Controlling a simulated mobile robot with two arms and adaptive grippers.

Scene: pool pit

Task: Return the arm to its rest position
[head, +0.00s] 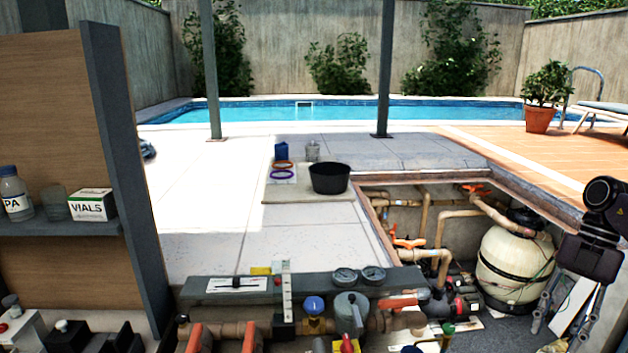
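My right arm comes in at the right edge, over the right side of the pit. Its gripper (560,329) points down with its two fingers spread apart. A pale flat panel (574,304) shows between and behind the fingers, and I see no grip on it. The gripper is to the right of the cream filter tank (512,262), and the tank looks apart from it. My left arm and gripper are not in view.
The open pit holds copper pipes (424,215) with orange valve handles. A pipe manifold with gauges (345,277) runs along the front. A black bucket (329,178) stands on a mat behind. A shelf (60,228) with bottle and vials box is at left. The paving (215,215) is mostly clear.

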